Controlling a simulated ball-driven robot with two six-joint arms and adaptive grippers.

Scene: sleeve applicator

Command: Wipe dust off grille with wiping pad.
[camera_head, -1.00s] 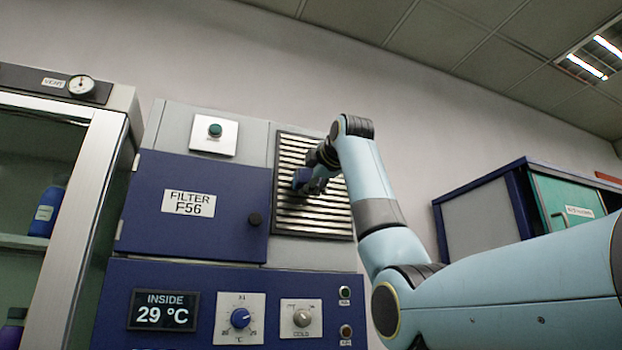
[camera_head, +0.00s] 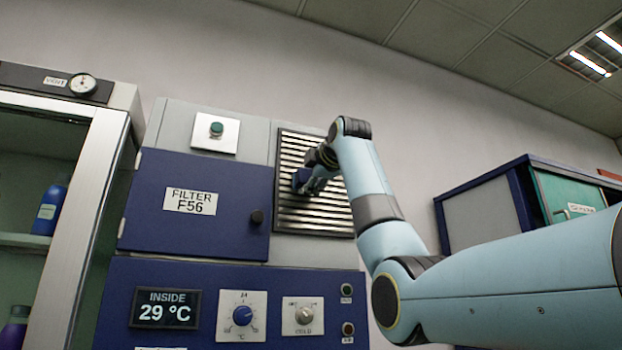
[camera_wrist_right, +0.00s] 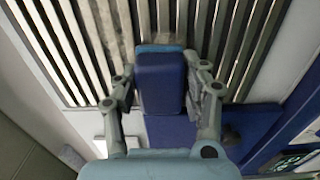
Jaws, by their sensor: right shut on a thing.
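The grille (camera_head: 315,217) is a dark-framed panel of pale metal slats on the upper right of the cabinet front. It fills the upper part of the right wrist view (camera_wrist_right: 239,48). My right gripper (camera_head: 308,181) is at the grille's middle left. In the right wrist view its fingers (camera_wrist_right: 162,84) are shut on the sides of the wiping pad, a dark blue block (camera_wrist_right: 160,80) with a lighter blue far edge. That edge is at the slats; exact contact is hard to tell. A greyish-brown smudge, perhaps dust, shows on slats around the pad. My left gripper is out of view.
Left of the grille are the blue filter door (camera_head: 190,228) with a black knob (camera_head: 256,217) and a green button (camera_head: 217,129) above. Dials sit below. A glass-fronted cabinet (camera_head: 75,230) stands left, a blue and green cabinet (camera_head: 482,215) right.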

